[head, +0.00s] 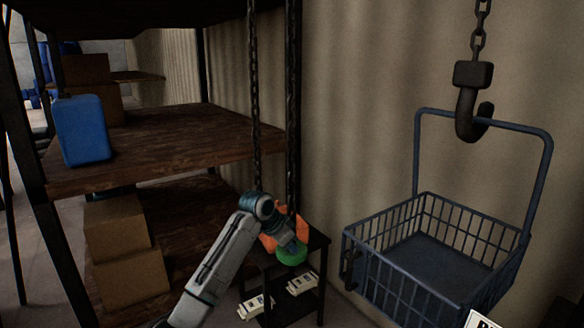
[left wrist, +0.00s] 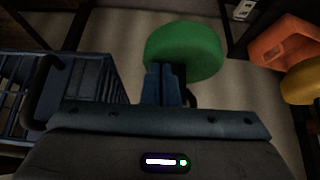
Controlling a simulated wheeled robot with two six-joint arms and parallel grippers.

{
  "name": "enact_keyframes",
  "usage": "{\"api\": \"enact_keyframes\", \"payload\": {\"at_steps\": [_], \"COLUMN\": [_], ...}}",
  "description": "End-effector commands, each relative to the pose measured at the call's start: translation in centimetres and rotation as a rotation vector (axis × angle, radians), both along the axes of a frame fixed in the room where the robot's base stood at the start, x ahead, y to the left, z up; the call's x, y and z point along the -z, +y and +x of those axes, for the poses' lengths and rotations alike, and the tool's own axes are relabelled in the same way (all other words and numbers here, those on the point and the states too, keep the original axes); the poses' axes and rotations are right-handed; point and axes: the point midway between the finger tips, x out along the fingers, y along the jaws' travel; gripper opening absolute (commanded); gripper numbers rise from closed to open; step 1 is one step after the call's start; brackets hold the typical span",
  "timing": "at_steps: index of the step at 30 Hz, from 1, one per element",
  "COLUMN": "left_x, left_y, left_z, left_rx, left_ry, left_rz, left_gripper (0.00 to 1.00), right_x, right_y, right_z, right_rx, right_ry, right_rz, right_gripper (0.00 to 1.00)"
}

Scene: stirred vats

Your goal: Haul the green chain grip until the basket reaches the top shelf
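The green chain grip (head: 292,253) is a round knob at the lower end of a dark chain (head: 292,100). My left gripper (head: 290,236) is right at it; in the left wrist view the green knob (left wrist: 185,50) fills the space at the fingertips. The two fingers (left wrist: 164,84) are close together and appear shut at the grip's narrow part, though the contact is partly hidden. The blue wire basket (head: 425,262) hangs empty from a dark hook (head: 470,100) at right, well below the top shelf (head: 130,14). My right gripper is not in view.
A rack at left has a wooden shelf (head: 165,142) with a blue canister (head: 82,130) and cardboard boxes (head: 130,260) below. A small dark table (head: 318,243) stands behind the grip, near an orange object (head: 272,242). A second chain (head: 254,100) hangs beside the first.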

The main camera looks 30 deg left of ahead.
Motion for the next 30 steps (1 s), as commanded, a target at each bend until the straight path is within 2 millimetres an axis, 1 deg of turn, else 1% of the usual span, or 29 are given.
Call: {"api": "enact_keyframes", "payload": {"at_steps": [3,7,9,25,30], "left_x": [-1.6,-3.3,-3.6,-10.0,-11.0], "left_y": [0.0,0.0,0.0,0.0,0.0], "left_z": [0.0,0.0,0.0,0.0,0.0], "left_rx": [0.0,0.0,0.0,-0.001,0.0], "left_ry": [0.003,0.004,0.001,-0.001,0.0], "left_rz": [0.0,-0.001,-0.001,-0.001,0.0], "left_gripper": [0.0,0.0,0.0,0.0,0.0], "right_x": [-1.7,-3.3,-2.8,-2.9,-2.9], "right_y": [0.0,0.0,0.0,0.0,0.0], "right_z": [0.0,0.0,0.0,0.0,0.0], "right_rx": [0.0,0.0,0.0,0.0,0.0], "right_ry": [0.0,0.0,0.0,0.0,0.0], "right_rz": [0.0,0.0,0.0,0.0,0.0], "right_gripper": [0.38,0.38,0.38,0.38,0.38]}}
